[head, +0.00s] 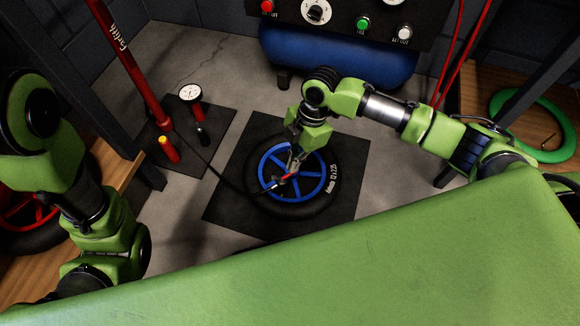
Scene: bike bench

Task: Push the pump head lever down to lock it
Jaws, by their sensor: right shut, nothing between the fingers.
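A black tyre on a blue spoked wheel (318,173) lies flat on a dark mat in the middle of the head view. A small pump head (284,181) with a red part sits at the wheel's hub area, on the end of a black hose (226,181). My right gripper (294,168) points down over the wheel, shut and empty, with its fingertips close to the pump head. Whether they touch the lever, and the lever's angle, is too small to tell. My left arm is at the left edge; its gripper is not in view.
A red floor pump (131,67) and a round gauge (190,92) stand on a second mat (218,125) at the left. A blue compressor tank (335,60) stands behind. A green hose coil (548,125) lies at the right. Bare floor surrounds the mats.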

